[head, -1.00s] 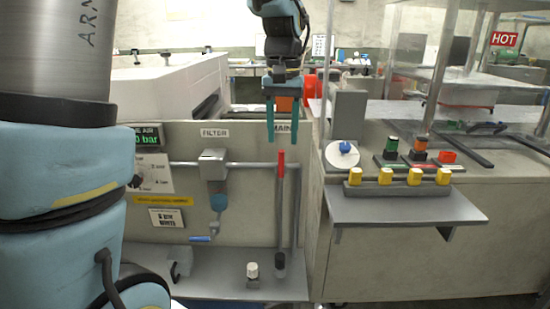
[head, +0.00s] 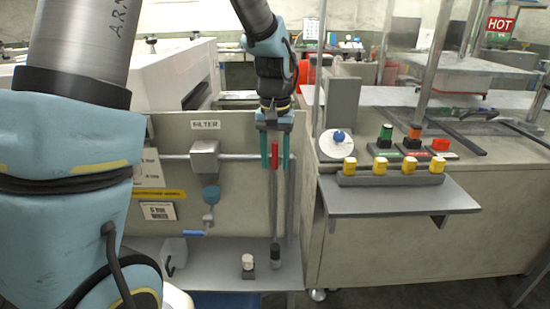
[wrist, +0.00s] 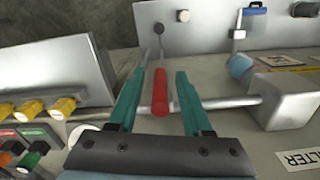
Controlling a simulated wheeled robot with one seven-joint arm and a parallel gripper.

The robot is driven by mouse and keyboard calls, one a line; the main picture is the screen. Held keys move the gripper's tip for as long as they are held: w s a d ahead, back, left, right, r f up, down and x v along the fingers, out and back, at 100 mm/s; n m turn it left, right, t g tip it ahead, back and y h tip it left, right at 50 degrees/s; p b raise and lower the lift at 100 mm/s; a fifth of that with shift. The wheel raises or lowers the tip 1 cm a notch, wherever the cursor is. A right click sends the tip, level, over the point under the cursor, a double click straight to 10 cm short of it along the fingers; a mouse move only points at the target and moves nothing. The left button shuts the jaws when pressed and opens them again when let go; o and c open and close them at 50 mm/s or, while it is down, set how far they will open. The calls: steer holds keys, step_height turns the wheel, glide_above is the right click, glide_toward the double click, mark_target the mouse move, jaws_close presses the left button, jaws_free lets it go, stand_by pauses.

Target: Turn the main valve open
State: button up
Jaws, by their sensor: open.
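The main valve's red lever (head: 274,157) stands upright on the panel, crossing the horizontal pipe (head: 237,157). It also shows in the wrist view (wrist: 160,92). My gripper (head: 275,170) points down with its two green fingers open. In the wrist view, the fingers (wrist: 160,75) lie one on each side of the red lever, with a visible gap to it on both sides. I cannot tell how deep the lever sits between them. The sign above the lever is hidden behind my gripper.
A grey filter unit (head: 205,160) hangs on the pipe to the left, with a blue handle (head: 193,233) below. To the right is a shelf (head: 400,197) with yellow knobs (head: 380,166). A white knob (head: 248,262) stands on the lower ledge.

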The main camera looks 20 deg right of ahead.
steer(key=shift+f, duration=0.15)
steer(key=shift+c, duration=0.2)
jaws_close()
stand_by(1.2)
